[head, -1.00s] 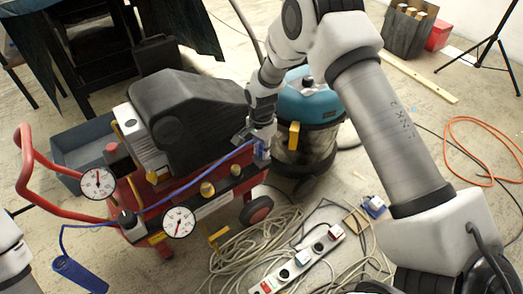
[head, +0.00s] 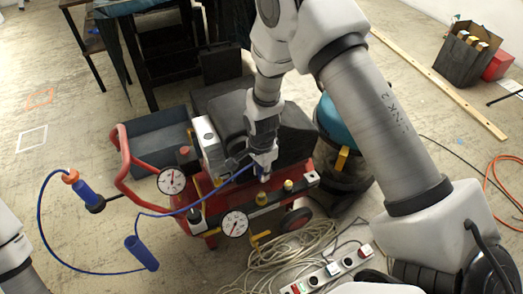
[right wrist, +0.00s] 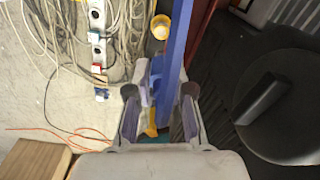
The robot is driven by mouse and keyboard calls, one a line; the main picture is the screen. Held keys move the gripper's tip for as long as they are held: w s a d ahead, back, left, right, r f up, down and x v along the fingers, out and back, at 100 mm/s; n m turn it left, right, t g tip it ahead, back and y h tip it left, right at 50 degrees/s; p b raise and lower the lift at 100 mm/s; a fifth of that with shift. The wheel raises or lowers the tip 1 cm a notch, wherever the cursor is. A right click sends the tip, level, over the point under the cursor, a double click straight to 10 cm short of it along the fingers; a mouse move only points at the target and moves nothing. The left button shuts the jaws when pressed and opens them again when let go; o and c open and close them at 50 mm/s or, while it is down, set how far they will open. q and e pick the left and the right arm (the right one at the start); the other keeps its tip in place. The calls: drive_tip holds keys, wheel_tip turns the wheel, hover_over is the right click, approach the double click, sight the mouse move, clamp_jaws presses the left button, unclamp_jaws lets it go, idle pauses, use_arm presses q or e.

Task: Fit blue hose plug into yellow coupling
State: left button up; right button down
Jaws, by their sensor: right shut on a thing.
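My right gripper (head: 262,168) is shut on the blue hose plug, just above the front bar of the red compressor (head: 211,243). In the right wrist view the long blue piece (right wrist: 178,50) lies between the fingers. The thin blue hose (head: 165,213) runs left from the gripper. A yellow, brass-like coupling (head: 261,198) sits just below the gripper, and another (head: 288,186) stands to its right. A yellow ring (right wrist: 160,27) shows beyond the fingers in the right wrist view. Whether the plug touches a coupling is unclear. My left gripper is out of view.
Two gauges (head: 235,224) and a red handle (head: 124,165) stand on the compressor's left. A teal vacuum (head: 334,122) is close behind on the right. Coiled cable (head: 285,248) and a power strip (head: 335,269) lie in front. A blue-orange tool (head: 82,189) is at left.

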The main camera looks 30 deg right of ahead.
drive_tip(key=shift+w+f, duration=0.25)
drive_tip(key=shift+f, duration=0.05)
drive_tip(key=shift+w+f, duration=0.15)
drive_tip(key=shift+w, duration=0.05)
drive_tip(key=shift+s+r, duration=0.15)
drive_tip(key=shift+r, duration=0.1)
drive_tip(key=shift+r+p, duration=0.1)
drive_tip(key=shift+p, duration=0.3)
wheel_tip(320, 180, down, 6)
drive_tip(key=b, duration=0.3)
drive_tip(key=shift+s, duration=0.15)
use_arm(q)
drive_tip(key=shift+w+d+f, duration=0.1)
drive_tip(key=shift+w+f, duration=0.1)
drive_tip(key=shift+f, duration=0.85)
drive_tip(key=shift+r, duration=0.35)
drive_tip(key=shift+p, duration=0.35)
